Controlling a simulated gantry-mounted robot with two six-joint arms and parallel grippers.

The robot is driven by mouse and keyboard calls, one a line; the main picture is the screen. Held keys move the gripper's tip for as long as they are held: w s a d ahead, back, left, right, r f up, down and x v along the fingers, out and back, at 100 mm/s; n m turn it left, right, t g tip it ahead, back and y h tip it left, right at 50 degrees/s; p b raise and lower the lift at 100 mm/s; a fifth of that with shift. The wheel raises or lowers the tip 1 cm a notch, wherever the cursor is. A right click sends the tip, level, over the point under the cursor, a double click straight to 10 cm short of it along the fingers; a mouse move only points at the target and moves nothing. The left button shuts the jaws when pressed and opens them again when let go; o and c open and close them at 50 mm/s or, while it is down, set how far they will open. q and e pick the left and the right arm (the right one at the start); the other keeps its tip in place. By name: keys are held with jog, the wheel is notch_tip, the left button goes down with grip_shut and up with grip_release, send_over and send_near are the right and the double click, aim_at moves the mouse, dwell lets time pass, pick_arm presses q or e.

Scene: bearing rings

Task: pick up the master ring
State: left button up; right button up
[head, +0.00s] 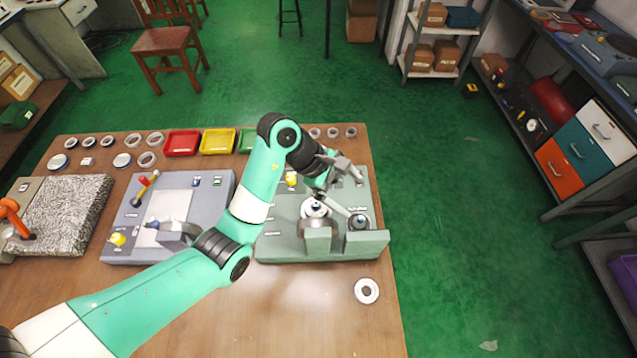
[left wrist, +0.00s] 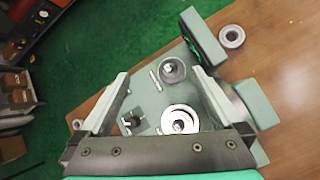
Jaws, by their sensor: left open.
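My left gripper (head: 354,193) is open above the right part of a grey-green fixture (head: 275,246); no ring shows between its fingers. In the left wrist view, the open fingers (left wrist: 161,76) spread on both sides of a grey ring around a post (left wrist: 172,70), which lies lower on the fixture. The same ring shows in the head view (head: 359,221). A larger bright ring (head: 314,207) sits on the fixture to its left, and also shows in the wrist view (left wrist: 180,118). I cannot read which ring is the master. My right gripper is not in view.
Raised blocks (head: 366,243) stand at the fixture's front edge. A loose ring (head: 366,291) lies on the table in front. A grey station (head: 125,228) stands left; several rings and coloured trays (head: 182,142) line the back. The table's front right is mostly clear.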

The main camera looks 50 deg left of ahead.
pick_arm(q)
jog(key=s+a+f+n+g+y+p, duration=0.2)
jog(key=s+a, duration=0.2)
jog(key=a, duration=0.4)
jog(key=n+p, duration=0.2)
send_near(313, 204)
jog(key=b+x, duration=0.2)
jog(key=x, duration=0.3)
jog(key=shift+w, duration=0.2)
jog(key=shift+w+f, duration=0.1)
jog(key=x, duration=0.1)
jog(key=b+x, duration=0.1)
jog(key=x, duration=0.1)
jog(key=b+x, duration=0.1)
jog(key=x, duration=0.1)
jog(key=shift+s+d+f, duration=0.1)
jog(key=shift+s+f, duration=0.05)
jog(key=shift+s, duration=0.1)
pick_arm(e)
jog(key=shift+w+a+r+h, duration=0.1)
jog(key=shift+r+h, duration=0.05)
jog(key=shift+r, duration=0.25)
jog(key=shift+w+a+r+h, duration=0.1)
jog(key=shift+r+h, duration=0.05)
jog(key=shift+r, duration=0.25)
pick_arm(q)
grip_shut()
